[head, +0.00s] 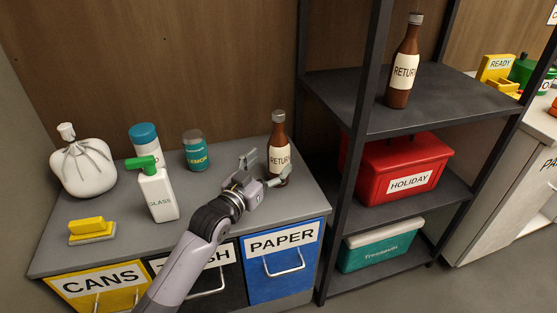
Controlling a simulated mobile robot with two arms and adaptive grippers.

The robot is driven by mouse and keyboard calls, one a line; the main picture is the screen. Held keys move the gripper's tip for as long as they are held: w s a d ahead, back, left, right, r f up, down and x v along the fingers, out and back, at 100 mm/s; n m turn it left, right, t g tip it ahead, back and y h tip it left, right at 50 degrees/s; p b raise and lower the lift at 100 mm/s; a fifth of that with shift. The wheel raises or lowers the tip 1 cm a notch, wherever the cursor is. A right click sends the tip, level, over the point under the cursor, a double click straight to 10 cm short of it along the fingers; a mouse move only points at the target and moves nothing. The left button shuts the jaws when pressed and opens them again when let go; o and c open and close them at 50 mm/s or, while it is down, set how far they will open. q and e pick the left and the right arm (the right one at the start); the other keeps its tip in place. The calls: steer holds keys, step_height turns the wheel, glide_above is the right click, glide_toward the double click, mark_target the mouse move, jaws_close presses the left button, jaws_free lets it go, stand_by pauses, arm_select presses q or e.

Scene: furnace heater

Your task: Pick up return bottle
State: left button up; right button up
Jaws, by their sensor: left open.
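A brown bottle with a cream RETURN label (278,150) stands upright at the right end of the grey counter. My left gripper (266,168) is open at this bottle, with one finger behind its left side and the other in front of its lower right part. I cannot tell whether the fingers touch it. A second brown RETURN bottle (403,66) stands upright on the top shelf of the dark rack, away from the gripper. My right gripper is not in view.
A GLASS spray bottle (158,193), a blue-lidded container (146,145), a LEMON jar (196,152), a white tied bag (83,168) and a yellow sponge (89,229) are on the counter (120,235). A rack post (352,150) rises right of the counter. A red HOLIDAY box (400,167) sits mid-shelf.

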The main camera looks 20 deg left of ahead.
mark_target(278, 153)
arm_select(q)
steer(key=shift+w+d, duration=0.1)
steer(key=shift+w, duration=0.2)
steer(key=x, duration=0.2)
steer(key=b+x, duration=0.1)
steer(key=x, duration=0.2)
steer(key=shift+w+f+b, duration=0.1)
steer(key=shift+f+b, duration=0.1)
steer(key=shift+b, duration=0.1)
steer(key=shift+c, duration=0.4)
steer(key=shift+r, duration=0.1)
steer(key=c, duration=1.5)
